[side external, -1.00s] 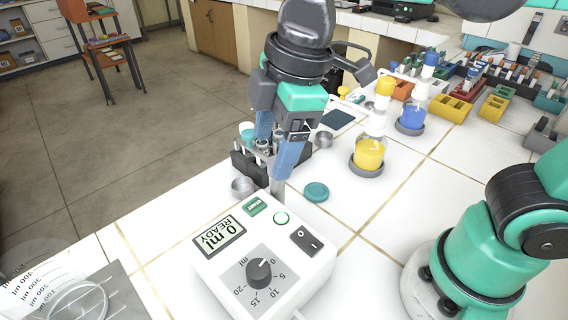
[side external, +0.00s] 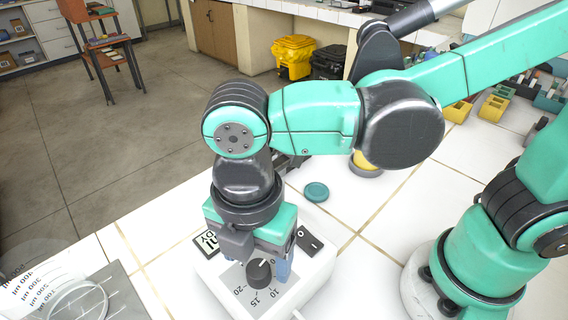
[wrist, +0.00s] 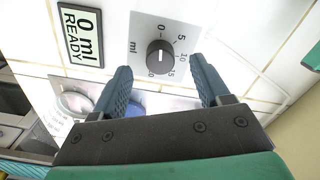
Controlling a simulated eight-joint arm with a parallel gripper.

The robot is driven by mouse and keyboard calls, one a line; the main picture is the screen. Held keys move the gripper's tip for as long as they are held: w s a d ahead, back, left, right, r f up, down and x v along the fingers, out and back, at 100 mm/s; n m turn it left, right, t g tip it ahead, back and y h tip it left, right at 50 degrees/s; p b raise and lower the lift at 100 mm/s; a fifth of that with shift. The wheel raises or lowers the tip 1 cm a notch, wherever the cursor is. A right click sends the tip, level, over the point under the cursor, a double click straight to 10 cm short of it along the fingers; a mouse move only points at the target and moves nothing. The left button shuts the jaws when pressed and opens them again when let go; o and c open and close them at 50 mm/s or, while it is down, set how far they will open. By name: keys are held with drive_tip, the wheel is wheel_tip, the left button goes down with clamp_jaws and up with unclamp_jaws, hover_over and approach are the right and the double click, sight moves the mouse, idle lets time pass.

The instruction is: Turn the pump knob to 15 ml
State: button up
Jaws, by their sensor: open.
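The pump is a white box (side external: 312,268) on the tiled bench. Its dark round knob (side external: 259,274) has a scale around it, and the knob also shows in the wrist view (wrist: 160,58), its white mark pointing at 0. The pump's screen (wrist: 81,36) reads 0 ml READY; in the side view my gripper partly hides it. My gripper (side external: 262,258) is open above the pump, pointing down. In the wrist view its two blue fingers (wrist: 161,72) stand either side of the knob, with visible gaps. I cannot tell the fingertips' exact height over the panel.
The power switch (side external: 309,242) is beside my gripper. A teal round lid (side external: 316,191) and a flask with yellow liquid (side external: 364,163) are behind the pump. My arm hides much of the back bench.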

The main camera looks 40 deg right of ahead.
drive_tip(key=shift+f, duration=1)
clamp_jaws()
